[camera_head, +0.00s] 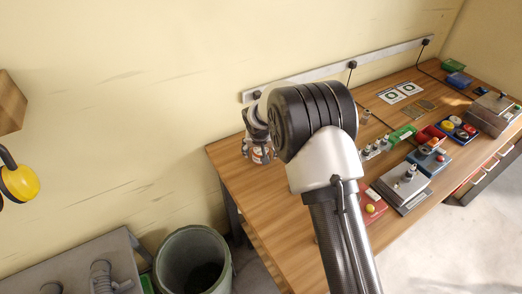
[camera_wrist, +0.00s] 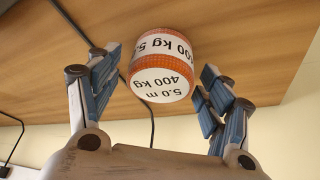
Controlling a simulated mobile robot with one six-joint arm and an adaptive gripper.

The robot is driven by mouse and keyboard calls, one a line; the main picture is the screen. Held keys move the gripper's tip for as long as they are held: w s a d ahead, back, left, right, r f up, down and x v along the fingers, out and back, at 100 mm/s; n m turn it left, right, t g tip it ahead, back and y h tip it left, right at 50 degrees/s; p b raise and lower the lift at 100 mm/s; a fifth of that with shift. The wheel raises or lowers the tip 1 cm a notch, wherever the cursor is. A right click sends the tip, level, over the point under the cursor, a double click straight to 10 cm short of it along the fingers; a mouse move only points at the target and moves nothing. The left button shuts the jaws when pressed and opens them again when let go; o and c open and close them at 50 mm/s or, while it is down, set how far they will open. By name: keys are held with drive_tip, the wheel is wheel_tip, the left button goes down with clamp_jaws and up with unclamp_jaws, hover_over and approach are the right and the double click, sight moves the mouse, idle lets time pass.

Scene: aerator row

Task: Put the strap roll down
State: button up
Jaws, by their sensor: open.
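The strap roll (camera_wrist: 162,66) is an orange-edged roll with a white label reading "5.0 m 400 kg". It appears to rest on the wooden bench top (camera_wrist: 250,40). My gripper (camera_wrist: 160,72) is open, with blue-padded fingers on either side of the roll and gaps visible between fingers and roll. In the head view the strap roll (camera_head: 262,155) shows at the left end of the bench, just below my gripper (camera_head: 257,135). My arm hides part of the bench there.
Along the bench to the right are a green box (camera_head: 402,134), a red tray (camera_head: 371,205), a grey device (camera_head: 404,184) and several other fixtures. A power rail (camera_head: 320,70) runs along the wall. A grey bin (camera_head: 194,262) stands below the bench's left end.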

drive_tip(key=shift+r, duration=0.1)
drive_tip(key=shift+r, duration=0.3)
drive_tip(key=p+v, duration=0.3)
drive_tip(key=v, duration=0.9)
drive_tip(key=s+d+r, duration=1.2)
drive_tip(key=s+r, duration=0.1)
drive_tip(key=r, duration=0.2)
drive_tip(key=s+d, duration=0.3)
drive_tip(key=s, duration=0.9)
drive_tip(key=s+d+r, duration=0.1)
drive_tip(key=s+d, duration=0.2)
drive_tip(key=s, duration=0.9)
drive_tip(key=shift+s+r, duration=0.2)
drive_tip(key=shift+r, duration=0.1)
